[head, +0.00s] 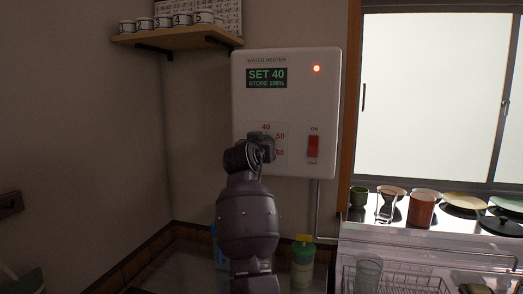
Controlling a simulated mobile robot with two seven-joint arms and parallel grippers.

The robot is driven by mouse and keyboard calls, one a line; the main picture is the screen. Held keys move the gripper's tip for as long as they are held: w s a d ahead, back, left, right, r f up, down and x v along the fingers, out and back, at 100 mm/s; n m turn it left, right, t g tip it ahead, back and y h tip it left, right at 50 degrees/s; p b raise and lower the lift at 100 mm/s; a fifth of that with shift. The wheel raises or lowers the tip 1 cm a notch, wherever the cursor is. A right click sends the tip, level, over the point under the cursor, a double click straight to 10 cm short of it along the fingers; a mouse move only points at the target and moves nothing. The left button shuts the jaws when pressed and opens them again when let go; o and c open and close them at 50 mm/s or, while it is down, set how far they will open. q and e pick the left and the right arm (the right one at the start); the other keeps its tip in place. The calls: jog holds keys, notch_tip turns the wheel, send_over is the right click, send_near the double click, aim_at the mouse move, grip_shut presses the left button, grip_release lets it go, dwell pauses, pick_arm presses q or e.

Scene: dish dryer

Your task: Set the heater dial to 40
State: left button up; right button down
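The white water heater (303,100) hangs on the wall, and its green display (266,78) reads SET 40 and STORE 100%. Its dial is hidden behind my gripper; the printed red 40, 50 and 60 marks show around that spot. My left gripper (262,146), on an arm rising just left of centre, is at the dial. Its fingers are too dark and overlapped to tell whether they grip the dial. My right gripper is not seen.
A red ON/OFF switch (313,146) sits right of the dial, and an orange light (316,69) glows above. A shelf (178,39) with cups is at upper left. A green-and-yellow bottle (302,265) stands below the heater. A dish rack (400,283) and crockery fill the right.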

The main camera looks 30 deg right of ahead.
pick_arm(q)
jog(key=shift+s+f, duration=0.25)
jog(key=shift+r, duration=0.1)
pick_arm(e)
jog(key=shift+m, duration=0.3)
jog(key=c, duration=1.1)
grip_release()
pick_arm(q)
jog(key=shift+w, duration=0.25)
jog(key=shift+r, duration=0.1)
jog(key=shift+a, duration=0.2)
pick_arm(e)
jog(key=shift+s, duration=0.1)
